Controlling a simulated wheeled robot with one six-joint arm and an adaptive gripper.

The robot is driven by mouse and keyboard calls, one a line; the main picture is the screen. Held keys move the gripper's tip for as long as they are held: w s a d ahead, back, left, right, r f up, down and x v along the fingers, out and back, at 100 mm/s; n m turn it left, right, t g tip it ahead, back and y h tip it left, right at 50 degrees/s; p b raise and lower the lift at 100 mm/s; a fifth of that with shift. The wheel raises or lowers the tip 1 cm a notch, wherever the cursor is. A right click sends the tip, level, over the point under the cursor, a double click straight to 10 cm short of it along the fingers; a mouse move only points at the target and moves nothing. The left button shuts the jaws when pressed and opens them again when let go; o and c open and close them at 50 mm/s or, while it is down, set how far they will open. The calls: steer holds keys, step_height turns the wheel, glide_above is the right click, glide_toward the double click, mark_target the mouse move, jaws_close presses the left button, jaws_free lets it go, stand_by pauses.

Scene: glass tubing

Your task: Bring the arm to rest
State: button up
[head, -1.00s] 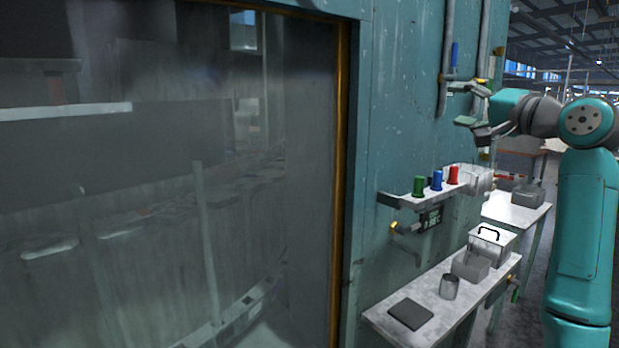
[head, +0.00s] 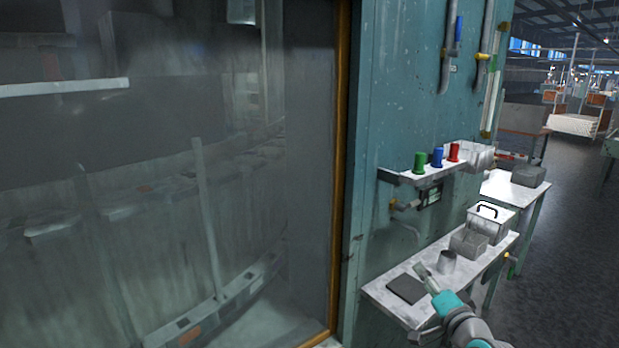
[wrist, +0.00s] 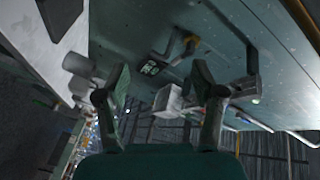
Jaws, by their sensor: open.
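My arm reaches in from the bottom right of the head view, with its teal wrist low by the near end of the bench. My gripper (head: 422,304) is in front of the bench edge, near the dark square pad (head: 406,289). One grey finger overlaps the right side of the pad in the picture; contact cannot be told. In the wrist view my gripper (wrist: 162,84) has its two fingers spread apart with nothing between them. The wall and shelf show tilted beyond the fingers.
The bench (head: 385,299) holds a metal cup (head: 446,262), a grey open box (head: 468,243) and a handled box (head: 487,224). Green (head: 420,162), blue (head: 437,157) and red (head: 454,152) spools stand on a wall shelf.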

steer(key=s+a+f+n+g+h, duration=0.1)
steer(key=s+a+f, duration=0.2)
steer(key=s+f, duration=0.9)
steer(key=s+a+f+n+h, duration=0.1)
steer(key=s+a+f+h, duration=0.15)
steer(key=s+f, duration=0.9)
steer(key=s+a+r+n, duration=0.1)
steer(key=s+r+n, duration=0.1)
steer(key=s, duration=0.9)
steer(key=s+a+r+n+g, duration=0.1)
steer(key=s+r+n, duration=0.2)
steer(key=s, duration=0.9)
steer(key=s+a+r+n+y, duration=0.1)
steer(key=s+r+n, duration=0.1)
steer(key=s, duration=0.9)
steer(key=shift+s+a+r+n+g, duration=0.15)
steer(key=shift+a+r+n+g, duration=0.05)
steer(key=shift+a+n+g, duration=0.1)
